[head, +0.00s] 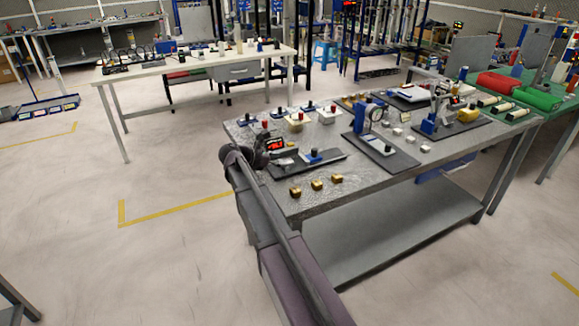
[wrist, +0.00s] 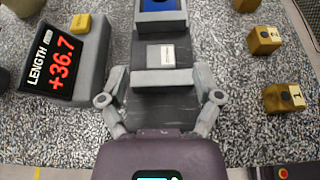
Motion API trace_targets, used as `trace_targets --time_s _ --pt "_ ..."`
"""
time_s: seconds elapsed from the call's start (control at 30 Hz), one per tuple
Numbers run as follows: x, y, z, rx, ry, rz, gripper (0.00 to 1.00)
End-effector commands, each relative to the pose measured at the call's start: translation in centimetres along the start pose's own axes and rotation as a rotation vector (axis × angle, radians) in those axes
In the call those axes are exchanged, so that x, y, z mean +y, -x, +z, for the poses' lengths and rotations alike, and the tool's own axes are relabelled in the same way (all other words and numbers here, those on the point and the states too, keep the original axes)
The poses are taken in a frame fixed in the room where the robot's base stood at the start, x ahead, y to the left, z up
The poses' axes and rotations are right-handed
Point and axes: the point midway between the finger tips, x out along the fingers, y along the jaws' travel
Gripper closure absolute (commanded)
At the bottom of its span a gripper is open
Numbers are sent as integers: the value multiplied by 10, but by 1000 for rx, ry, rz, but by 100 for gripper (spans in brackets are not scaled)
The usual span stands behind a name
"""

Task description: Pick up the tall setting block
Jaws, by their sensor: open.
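A grey block with a small white label (wrist: 161,53) lies on a dark plate ahead of my gripper. In the head view my gripper (head: 266,160) is at the left end of the dark plate (head: 325,161), and the arm partly hides that area.
A length display reading +36.7 (wrist: 62,55) stands close left of my gripper. A blue part (wrist: 160,5) sits beyond the block. Numbered brass blocks (wrist: 283,97) stand to the right. A dial gauge stand (head: 375,115) and several small pale blocks (head: 397,132) are farther along the bench.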

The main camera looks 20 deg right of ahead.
Motion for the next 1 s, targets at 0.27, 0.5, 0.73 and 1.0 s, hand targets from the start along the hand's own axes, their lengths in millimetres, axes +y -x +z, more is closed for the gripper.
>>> trace_targets --time_s 0.27,0.5,0.73,1.0 --pt "0 0 0 0 0 0 17" --pt "0 -15 -2 0 -1 -2 17" --pt "0 -42 -3 0 0 -1 17" --pt "0 -51 -1 0 1 1 17"
